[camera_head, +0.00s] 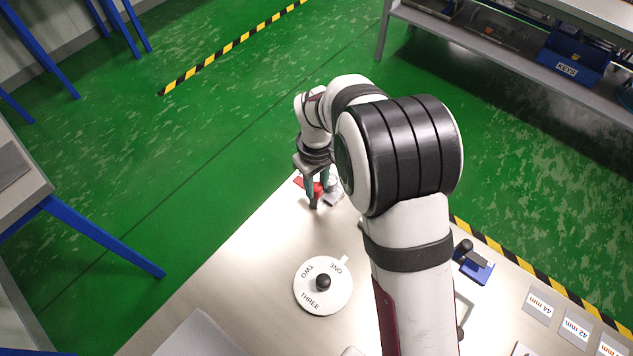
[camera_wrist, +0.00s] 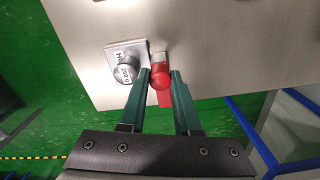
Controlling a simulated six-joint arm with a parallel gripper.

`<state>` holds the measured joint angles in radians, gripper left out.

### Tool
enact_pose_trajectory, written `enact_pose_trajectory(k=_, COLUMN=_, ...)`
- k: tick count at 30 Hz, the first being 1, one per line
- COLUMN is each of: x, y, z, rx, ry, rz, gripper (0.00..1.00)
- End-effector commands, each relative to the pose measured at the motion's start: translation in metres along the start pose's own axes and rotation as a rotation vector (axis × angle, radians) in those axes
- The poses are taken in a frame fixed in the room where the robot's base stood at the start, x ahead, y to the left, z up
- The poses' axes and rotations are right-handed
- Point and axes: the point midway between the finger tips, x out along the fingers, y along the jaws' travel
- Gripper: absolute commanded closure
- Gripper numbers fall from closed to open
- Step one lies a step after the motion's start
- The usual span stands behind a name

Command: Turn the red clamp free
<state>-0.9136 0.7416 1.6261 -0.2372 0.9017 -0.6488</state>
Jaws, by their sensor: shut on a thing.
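The red clamp (camera_wrist: 162,79) has a round red knob and a flat red arm, near the table edge in the wrist view. In the head view the red clamp (camera_head: 318,187) shows only partly behind my fingers at the table's far corner. My gripper (camera_head: 315,201) is low over that corner. In the wrist view my gripper (camera_wrist: 161,73) has one green finger on each side of the red knob and is shut on it. The faces where the fingers touch the knob are hard to see.
A white dial (camera_head: 310,300) marked ONE, TWO, THREE with a black knob sits nearer on the table. A blue block (camera_head: 480,271) and size cards (camera_head: 541,304) lie at right. Bare table lies around the dial.

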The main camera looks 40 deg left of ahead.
Motion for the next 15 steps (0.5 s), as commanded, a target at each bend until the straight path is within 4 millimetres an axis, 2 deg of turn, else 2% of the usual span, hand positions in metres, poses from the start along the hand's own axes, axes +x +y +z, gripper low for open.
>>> enact_pose_trajectory(k=8, x=0.0002, y=-0.0006, z=0.0013, rx=0.001, ry=-0.004, rz=-0.002, gripper=1.0)
enact_pose_trajectory(k=9, x=0.0002, y=-0.0005, z=0.0012, rx=0.001, ry=-0.004, rz=-0.002, gripper=0.63)
enact_pose_trajectory(k=13, x=0.0002, y=-0.0003, z=0.0008, rx=0.001, ry=-0.003, rz=-0.001, gripper=0.4)
enact_pose_trajectory(k=15, x=0.0001, y=-0.0003, z=0.0006, rx=0.001, ry=-0.002, rz=-0.001, gripper=0.39)
